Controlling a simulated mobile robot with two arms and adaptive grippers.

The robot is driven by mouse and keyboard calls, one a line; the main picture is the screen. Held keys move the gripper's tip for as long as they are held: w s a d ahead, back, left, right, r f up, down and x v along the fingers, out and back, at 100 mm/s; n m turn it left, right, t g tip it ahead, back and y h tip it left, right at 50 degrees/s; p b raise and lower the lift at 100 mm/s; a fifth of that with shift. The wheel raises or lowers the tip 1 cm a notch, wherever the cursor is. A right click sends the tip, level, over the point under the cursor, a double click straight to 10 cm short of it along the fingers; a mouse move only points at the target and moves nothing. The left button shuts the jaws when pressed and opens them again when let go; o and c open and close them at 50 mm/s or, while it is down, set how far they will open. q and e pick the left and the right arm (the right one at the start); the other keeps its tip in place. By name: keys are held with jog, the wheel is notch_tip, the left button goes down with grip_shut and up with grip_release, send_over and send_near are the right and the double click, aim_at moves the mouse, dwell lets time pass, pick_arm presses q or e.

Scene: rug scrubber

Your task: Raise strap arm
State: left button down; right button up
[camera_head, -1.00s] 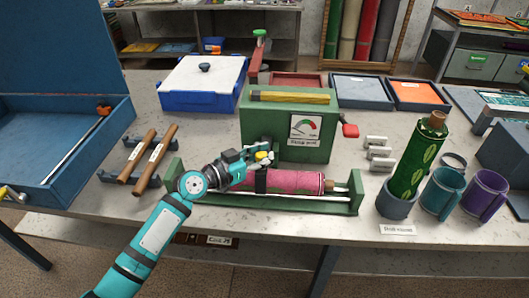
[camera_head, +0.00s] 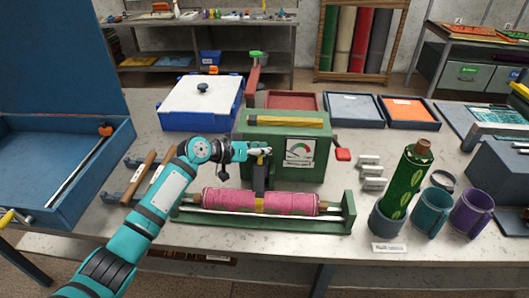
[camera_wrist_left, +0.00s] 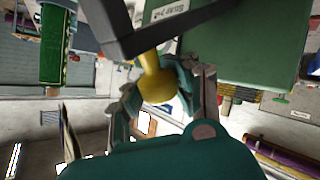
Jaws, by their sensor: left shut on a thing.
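The pink roll (camera_head: 290,203) lies in the green cradle (camera_head: 349,211) in front of the green box (camera_head: 316,132) with a gauge. The dark strap arm (camera_head: 260,180) stands up between the roll and the box, with a yellow patch (camera_head: 259,204) below it on the roll. My left gripper (camera_head: 262,155) is at the arm's top, in front of the box. In the left wrist view, my left gripper (camera_wrist_left: 158,85) is shut on the yellow knob (camera_wrist_left: 155,80) of the dark strap arm (camera_wrist_left: 135,40). My right gripper is not in view.
A blue open case (camera_head: 62,150) and wooden-handled tools (camera_head: 141,176) are at the left. A green patterned roll (camera_head: 409,182) stands in a holder beside teal (camera_head: 434,210) and purple (camera_head: 472,215) cups at the right. Small grey blocks (camera_head: 371,172) lie near the box.

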pick_arm(q)
jog(key=shift+w+a+r, duration=0.25)
jog(key=shift+a+r, duration=0.1)
jog(key=shift+r, duration=0.1)
jog(key=c, duration=1.5)
grip_release()
jog(key=o, duration=0.5)
jog(key=shift+s+a, duration=0.35)
jog(key=shift+s, duration=0.05)
jog(key=shift+w+d+f, duration=0.1)
jog(key=shift+d+f, duration=0.05)
jog(key=shift+d, duration=0.1)
jog(key=v, duration=1.2)
jog(key=shift+a, duration=0.1)
jog(key=shift+f, duration=0.1)
